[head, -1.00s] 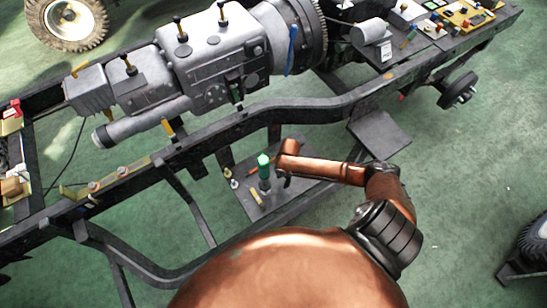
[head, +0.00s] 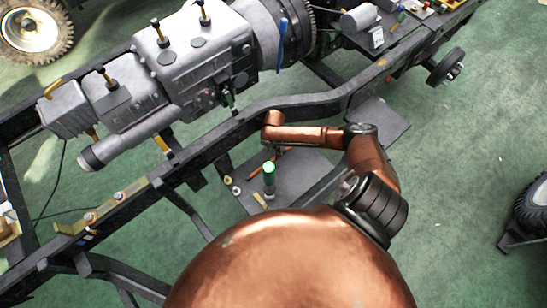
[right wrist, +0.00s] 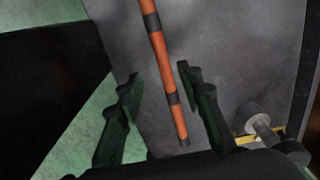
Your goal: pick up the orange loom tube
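The orange loom tube (right wrist: 158,58) is a thin orange rod with dark bands. In the right wrist view it lies on a dark grey plate (right wrist: 225,55), running from the top edge down between my fingers. My right gripper (right wrist: 160,80) is open, with one dark green finger on each side of the tube and gaps on both sides. In the head view a small part of the tube (head: 253,165) shows on the plate, near my right gripper (head: 279,150), which is mostly hidden under my arm. My left gripper is not in view.
A green-topped cylinder (head: 268,178) stands upright on the plate near the tube. Small yellow and pale parts lie at the plate's left. A dark chassis rail (head: 225,135) runs beside it, with a grey gearbox (head: 200,65) above.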

